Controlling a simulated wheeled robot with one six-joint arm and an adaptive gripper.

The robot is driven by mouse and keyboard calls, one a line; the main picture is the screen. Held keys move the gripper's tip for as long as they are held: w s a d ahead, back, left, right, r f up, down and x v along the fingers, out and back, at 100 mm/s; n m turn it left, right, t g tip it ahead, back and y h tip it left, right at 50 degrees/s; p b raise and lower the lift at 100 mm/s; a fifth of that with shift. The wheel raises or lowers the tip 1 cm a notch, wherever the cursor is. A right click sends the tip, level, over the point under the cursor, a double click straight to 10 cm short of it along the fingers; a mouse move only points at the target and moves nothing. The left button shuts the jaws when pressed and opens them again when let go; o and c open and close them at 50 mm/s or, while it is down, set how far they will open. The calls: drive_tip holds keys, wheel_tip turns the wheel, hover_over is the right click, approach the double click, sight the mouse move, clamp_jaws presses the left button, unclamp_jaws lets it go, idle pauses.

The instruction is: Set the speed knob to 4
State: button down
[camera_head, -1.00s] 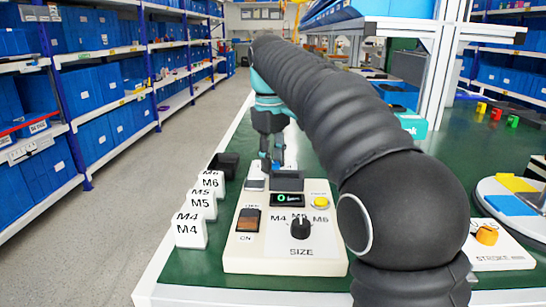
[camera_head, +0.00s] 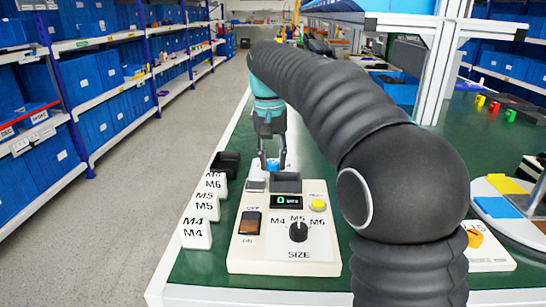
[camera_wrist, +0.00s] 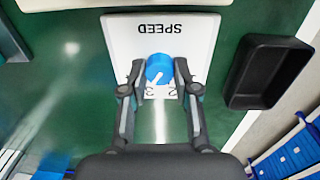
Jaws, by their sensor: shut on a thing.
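The speed knob (camera_wrist: 159,66) is blue with a white pointer line. It sits on a white panel marked SPEED (camera_wrist: 198,40), which appears upside down in the wrist view. The pointer slants toward the bottom and slightly left of that picture. My gripper (camera_wrist: 160,72) has one finger on each side of the knob and is shut on it.
A white SIZE box (camera_head: 258,258) with a black knob, rocker switch, yellow button and display stands nearer. White M4, M5 and M6 blocks (camera_head: 196,233) line its left. A black bin (camera_wrist: 268,72) is beside the speed panel. A STROKE box (camera_head: 490,255) is at right.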

sight(272, 162)
drive_tip(key=m, duration=0.5)
drive_tip(key=shift+m, duration=0.3)
idle(0.4)
drive_tip(key=c, duration=0.9)
unclamp_jaws()
drive_tip(key=shift+o, duration=0.2)
drive_tip(key=shift+r, duration=0.15)
drive_tip(key=shift+w+a+r, duration=0.1)
drive_tip(key=shift+a+r, duration=0.05)
drive_tip(key=shift+r, duration=3.45)
